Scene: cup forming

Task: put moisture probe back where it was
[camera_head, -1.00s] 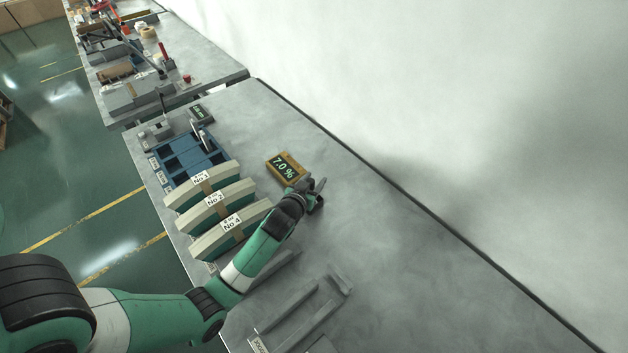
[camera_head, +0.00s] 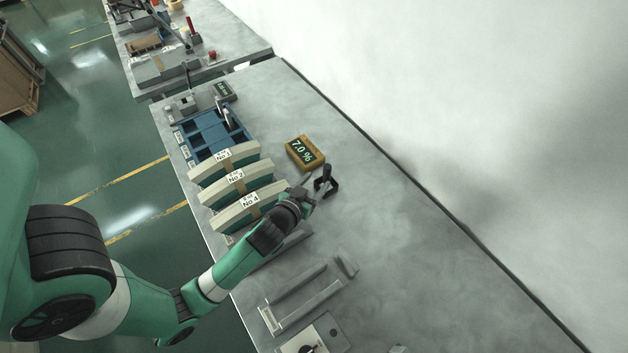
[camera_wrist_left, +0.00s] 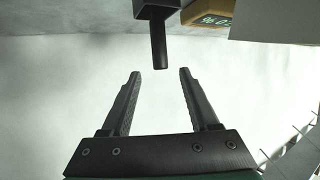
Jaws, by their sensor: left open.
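A dark probe with a round rod-like handle (camera_head: 327,172) stands in a small black holder (camera_head: 326,186) on the bench, just beside the yellow meter (camera_head: 305,153) that reads 7.0 %. My left gripper (camera_head: 310,189) is open and empty close to the holder, on its near left side. In the left wrist view the handle (camera_wrist_left: 159,45) points toward my gripper (camera_wrist_left: 160,74), its end near the gap between the fingertips, touching neither finger. The dark block (camera_wrist_left: 157,8) behind it is cut off by the frame edge. My right gripper is not seen.
Curved moulds labelled No.1, No.2 and No.4 (camera_head: 236,178) stand left of the gripper, with a blue compartment tray (camera_head: 210,138) behind them. A grey rail frame (camera_head: 300,295) lies nearer. The bench right of the holder (camera_head: 420,240) is clear up to the wall.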

